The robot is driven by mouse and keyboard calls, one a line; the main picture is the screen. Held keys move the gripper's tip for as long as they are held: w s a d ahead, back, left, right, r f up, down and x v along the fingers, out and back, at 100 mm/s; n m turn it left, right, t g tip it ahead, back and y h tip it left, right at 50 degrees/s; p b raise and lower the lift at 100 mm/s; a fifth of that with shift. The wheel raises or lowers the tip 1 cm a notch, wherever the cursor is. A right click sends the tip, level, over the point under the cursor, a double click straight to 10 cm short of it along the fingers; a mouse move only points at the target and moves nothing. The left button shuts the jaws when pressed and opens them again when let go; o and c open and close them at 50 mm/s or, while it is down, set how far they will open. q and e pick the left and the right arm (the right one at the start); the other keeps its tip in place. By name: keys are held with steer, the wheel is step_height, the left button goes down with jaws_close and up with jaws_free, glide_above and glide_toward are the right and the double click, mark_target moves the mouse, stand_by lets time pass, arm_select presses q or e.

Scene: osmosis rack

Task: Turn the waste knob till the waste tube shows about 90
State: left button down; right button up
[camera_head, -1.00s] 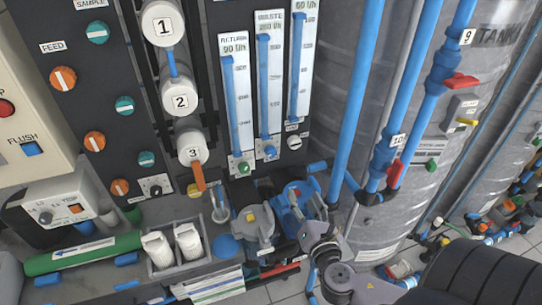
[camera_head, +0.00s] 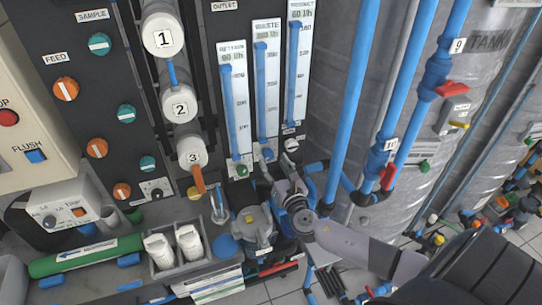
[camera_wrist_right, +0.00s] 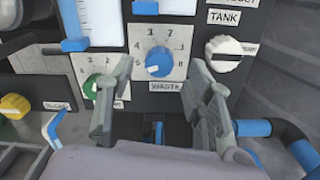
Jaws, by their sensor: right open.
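The blue waste knob (camera_head: 268,153) sits on the dark panel just below the waste tube (camera_head: 266,85). In the right wrist view the waste knob (camera_wrist_right: 158,62) shows face on, on a white dial plate above its WASTE label (camera_wrist_right: 165,87). The waste tube's blue column reaches near its top; the number on its label is too blurred to read surely. My right gripper (camera_wrist_right: 160,74) is open, one finger on each side of the waste dial, with a gap to the knob. In the head view my right gripper (camera_head: 279,166) is just below the knob. My left gripper is not in view.
A green return knob (camera_wrist_right: 92,87) is close by my left-hand finger, and a white tank knob (camera_wrist_right: 224,52) is up and right of the other. The return tube (camera_head: 235,105) and product tube (camera_head: 296,80) flank the waste tube. Blue pipes (camera_head: 345,110) stand to the right.

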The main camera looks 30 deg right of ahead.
mark_target(270, 157)
steer(key=shift+x, duration=1.55)
steer(key=shift+c, duration=0.2)
jaws_close()
steer(key=m+b, duration=0.3)
steer(key=shift+f+m, duration=0.25)
steer(key=shift+m, duration=0.05)
steer(key=m+b, duration=0.1)
steer(key=m, duration=0.2)
steer(key=shift+r, duration=0.1)
steer(key=shift+m+b, duration=0.6)
steer(key=shift+m, duration=0.4)
